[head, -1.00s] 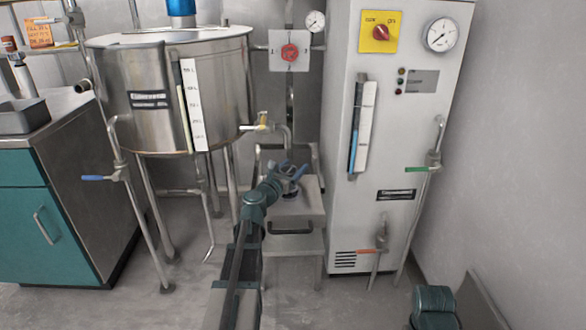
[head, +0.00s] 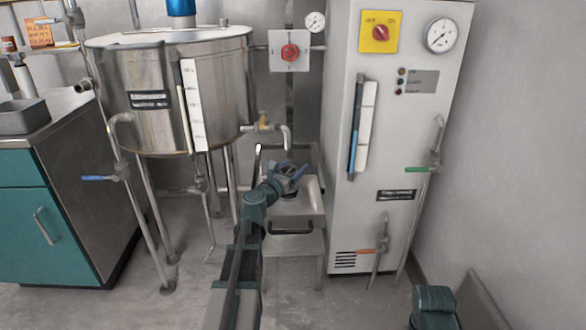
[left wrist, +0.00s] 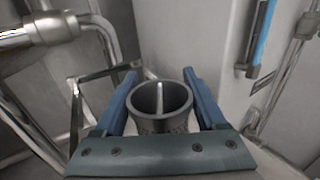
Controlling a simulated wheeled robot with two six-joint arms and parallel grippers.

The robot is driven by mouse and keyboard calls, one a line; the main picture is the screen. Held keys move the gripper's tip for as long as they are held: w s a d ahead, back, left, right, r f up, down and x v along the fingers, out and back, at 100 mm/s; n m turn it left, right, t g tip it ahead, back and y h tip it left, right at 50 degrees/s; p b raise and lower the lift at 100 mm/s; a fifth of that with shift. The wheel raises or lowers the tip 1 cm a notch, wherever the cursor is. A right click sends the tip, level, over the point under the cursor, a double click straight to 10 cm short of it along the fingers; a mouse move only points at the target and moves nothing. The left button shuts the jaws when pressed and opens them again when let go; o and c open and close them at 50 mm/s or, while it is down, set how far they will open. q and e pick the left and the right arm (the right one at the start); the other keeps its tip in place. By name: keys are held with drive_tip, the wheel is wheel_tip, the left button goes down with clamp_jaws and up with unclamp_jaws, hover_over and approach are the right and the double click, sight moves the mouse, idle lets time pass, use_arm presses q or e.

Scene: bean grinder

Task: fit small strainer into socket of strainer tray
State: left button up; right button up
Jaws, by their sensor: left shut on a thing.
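My left gripper (head: 294,175) is shut on the small strainer. In the left wrist view, the strainer is a dark round cup (left wrist: 161,125) between the two blue fingers, its open mouth facing the camera and a thin pale bar inside. In the head view the strainer is mostly hidden by the gripper. A pale tray with a black front handle (head: 291,228), which looks like the strainer tray, sits on a low metal stand below the gripper. Its socket cannot be made out. My right gripper is not in view.
A steel tank (head: 160,100) on legs stands left, its tap (head: 268,127) reaching out behind and above the gripper. A tall white cabinet (head: 385,215) stands close on the right. The floor in front of the stand is clear.

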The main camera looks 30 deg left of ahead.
use_arm(q)
drive_tip(key=shift+f+b, duration=1.95)
